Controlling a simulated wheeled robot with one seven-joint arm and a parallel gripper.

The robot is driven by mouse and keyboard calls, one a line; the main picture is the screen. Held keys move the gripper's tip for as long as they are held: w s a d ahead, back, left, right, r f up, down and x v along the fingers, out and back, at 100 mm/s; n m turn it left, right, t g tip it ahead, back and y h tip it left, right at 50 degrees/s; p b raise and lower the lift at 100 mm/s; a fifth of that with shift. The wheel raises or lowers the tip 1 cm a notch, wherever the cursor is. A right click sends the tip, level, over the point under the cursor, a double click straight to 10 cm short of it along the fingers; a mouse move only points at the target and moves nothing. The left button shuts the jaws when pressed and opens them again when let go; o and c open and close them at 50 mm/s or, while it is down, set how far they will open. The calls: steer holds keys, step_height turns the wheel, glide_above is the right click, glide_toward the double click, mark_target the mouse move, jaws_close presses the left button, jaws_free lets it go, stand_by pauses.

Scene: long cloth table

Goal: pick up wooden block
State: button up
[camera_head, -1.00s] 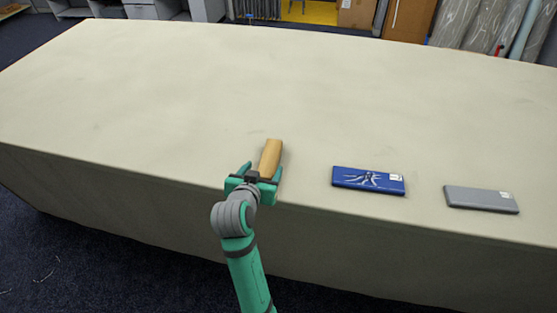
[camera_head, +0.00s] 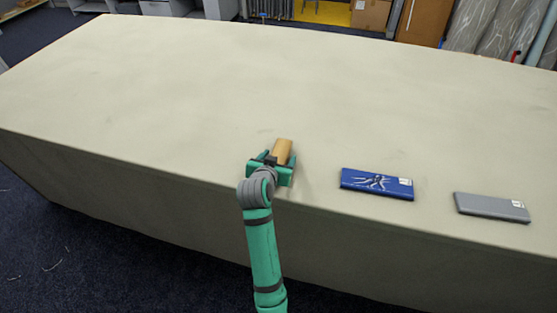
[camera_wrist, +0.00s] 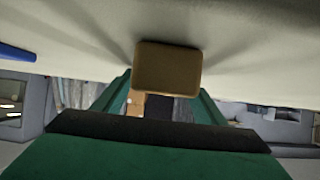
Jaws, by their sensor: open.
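The wooden block (camera_head: 283,149) lies on the cloth table near its front edge, left of the blue box in the head view. My gripper (camera_head: 272,164) is at the block's near end, with a green finger on either side and part of the block hidden behind it. In the wrist view, the block's brown end face (camera_wrist: 167,68) is close and central. The open green fingers (camera_wrist: 165,100) reach forward below it in that picture. Whether they touch the block I cannot tell.
A blue box with a tool picture (camera_head: 377,184) and a grey box (camera_head: 492,207) lie to the right near the front edge. The cloth table (camera_head: 200,90) is clear behind and to the left.

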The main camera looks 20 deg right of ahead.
steer(key=c, duration=1.3)
steer(key=shift+r, duration=0.15)
